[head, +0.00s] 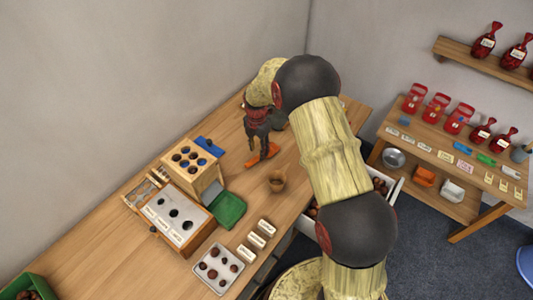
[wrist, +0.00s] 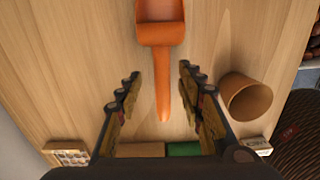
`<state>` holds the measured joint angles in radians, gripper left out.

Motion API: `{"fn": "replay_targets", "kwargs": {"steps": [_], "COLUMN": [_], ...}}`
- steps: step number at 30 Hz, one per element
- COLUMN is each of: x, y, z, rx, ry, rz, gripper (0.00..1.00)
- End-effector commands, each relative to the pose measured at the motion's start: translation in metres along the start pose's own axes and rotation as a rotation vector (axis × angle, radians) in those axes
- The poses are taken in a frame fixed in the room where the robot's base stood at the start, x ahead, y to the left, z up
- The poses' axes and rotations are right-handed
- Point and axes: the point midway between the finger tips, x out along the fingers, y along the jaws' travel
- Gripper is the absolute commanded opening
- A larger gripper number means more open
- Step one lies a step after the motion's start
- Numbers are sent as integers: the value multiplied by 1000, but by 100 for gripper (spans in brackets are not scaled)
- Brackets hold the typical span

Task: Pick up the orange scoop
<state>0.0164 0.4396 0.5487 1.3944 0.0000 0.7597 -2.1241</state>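The orange scoop (wrist: 161,60) lies on the wooden table in the wrist view, its bowl at the top edge and its handle pointing down between my fingers. My gripper (wrist: 157,80) is open, with its fingers on either side of the handle and nothing held; how high it is above the handle is hard to tell. In the head view the scoop (head: 262,155) shows as an orange strip on the table, directly below my gripper (head: 260,150), whose fingers point down and partly cover it.
A brown cup (wrist: 245,96) stands on the table right of the handle. In the head view a box with round holes (head: 192,166), a green tray (head: 229,210), and a grey tray of chestnuts (head: 218,270) stand nearer the front left. Side shelves (head: 460,190) are at the right.

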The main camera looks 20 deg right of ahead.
Motion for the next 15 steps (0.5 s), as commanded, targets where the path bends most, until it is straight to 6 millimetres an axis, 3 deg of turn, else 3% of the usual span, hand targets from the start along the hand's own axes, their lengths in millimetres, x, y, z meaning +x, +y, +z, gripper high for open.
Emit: {"fn": "replay_targets", "kwargs": {"steps": [9,15], "x": [43,47], "y": [-3,-2], "z": [1,1], "rx": [1,1], "ry": [0,-1], "rz": [0,1], "gripper": [38,38]}}
